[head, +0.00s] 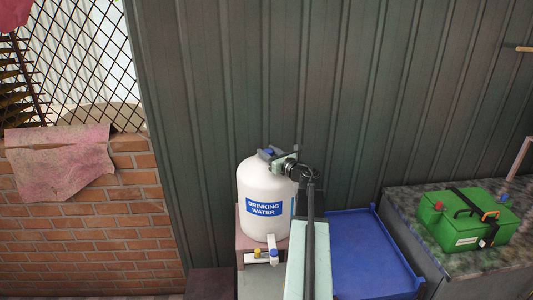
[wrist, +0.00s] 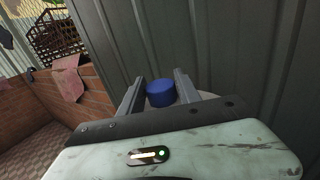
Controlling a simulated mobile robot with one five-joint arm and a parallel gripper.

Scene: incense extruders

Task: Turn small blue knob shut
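A white water container (head: 263,205) with a "DRINKING WATER" label stands upright in the head view. A blue knob or cap (wrist: 160,94) is on its top; in the head view it is partly hidden by my gripper (head: 277,157). In the wrist view my gripper (wrist: 159,77) has its fingers apart, one on each side of the blue knob. A gap shows on the left; I cannot tell whether the right finger touches. Low at the container's front is a tap with a blue part (head: 273,254), and a yellow knob (head: 257,253) beside it.
A blue tray (head: 372,262) lies right of my arm. A green toolbox (head: 467,218) sits on a stone-topped counter (head: 405,205), with a small blue knob (head: 505,196) behind it. A corrugated wall (head: 330,90) stands close behind the container. A brick wall (head: 90,240) is left.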

